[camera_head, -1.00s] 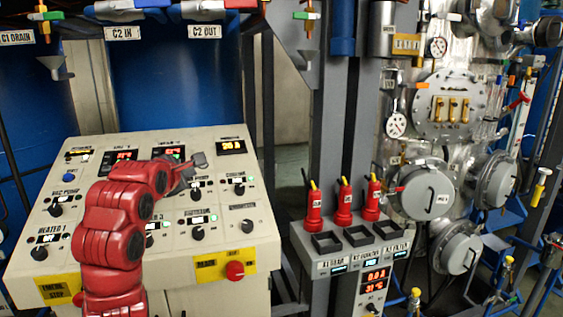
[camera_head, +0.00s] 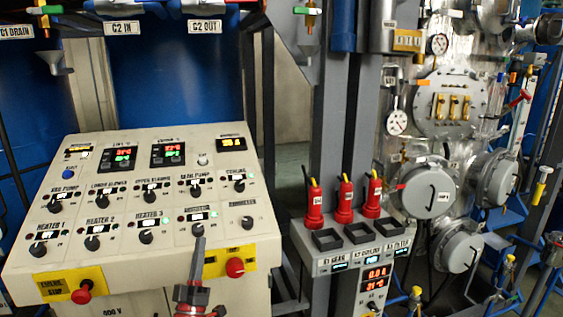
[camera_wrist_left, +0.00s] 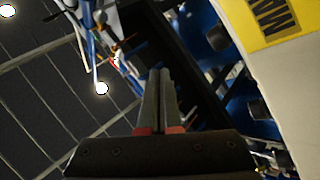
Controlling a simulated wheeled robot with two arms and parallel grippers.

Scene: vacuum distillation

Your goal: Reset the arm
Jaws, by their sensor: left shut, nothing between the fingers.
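My left gripper (camera_head: 199,242) rises from the bottom edge of the head view, in front of the lower part of the control panel (camera_head: 120,258). Its fingers are together and point up, with nothing between them. In the left wrist view the shut fingers (camera_wrist_left: 160,75) show at the centre, above the dark gripper body. The rest of my left arm is mostly below the head view. My right gripper is not in view.
The panel carries several black knobs, displays and two red buttons; one red button (camera_head: 235,267) is right of my left gripper. Several red bottles (camera_head: 344,203) stand on a grey stand (camera_head: 322,264). A metal vessel (camera_head: 428,191) with round covers is at right.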

